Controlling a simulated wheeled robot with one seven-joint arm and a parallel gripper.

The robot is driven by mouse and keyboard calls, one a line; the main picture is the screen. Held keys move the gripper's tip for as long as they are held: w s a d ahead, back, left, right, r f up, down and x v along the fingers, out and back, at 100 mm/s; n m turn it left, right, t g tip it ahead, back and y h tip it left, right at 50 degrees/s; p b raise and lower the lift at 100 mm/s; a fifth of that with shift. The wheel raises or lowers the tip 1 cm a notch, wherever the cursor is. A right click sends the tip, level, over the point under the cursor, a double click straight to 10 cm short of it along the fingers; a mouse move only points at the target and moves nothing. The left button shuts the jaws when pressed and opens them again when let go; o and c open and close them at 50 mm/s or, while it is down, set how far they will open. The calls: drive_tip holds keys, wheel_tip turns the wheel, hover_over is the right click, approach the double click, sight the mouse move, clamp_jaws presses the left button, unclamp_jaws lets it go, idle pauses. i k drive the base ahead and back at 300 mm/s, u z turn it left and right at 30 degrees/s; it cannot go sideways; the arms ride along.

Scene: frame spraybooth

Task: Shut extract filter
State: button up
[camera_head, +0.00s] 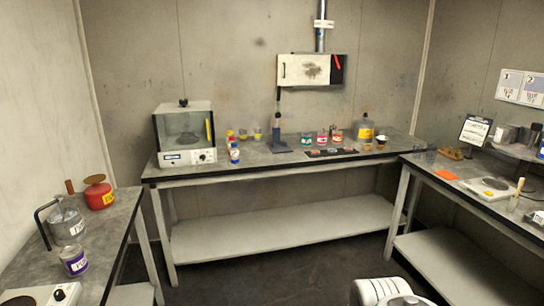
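A wall box with a duct, which looks like the extract filter (304,70), is mounted on the back wall above the middle bench. Its front is a pale panel with a brown stain. A dark strip with a red, slanted mark or handle shows at its right side. I cannot tell from here whether the panel is fully shut or slightly open. A pale rounded part of my own arm shows at the bottom edge, right of centre. My gripper's fingers are not in view.
A left bench (108,225) holds a red can (99,195) and jars. A right bench (480,165) holds a scale. Dark floor (300,268) is open between them.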

sight(292, 69)
drive_tip(key=i, duration=4.15)
drive_tip(key=u, duration=0.5)
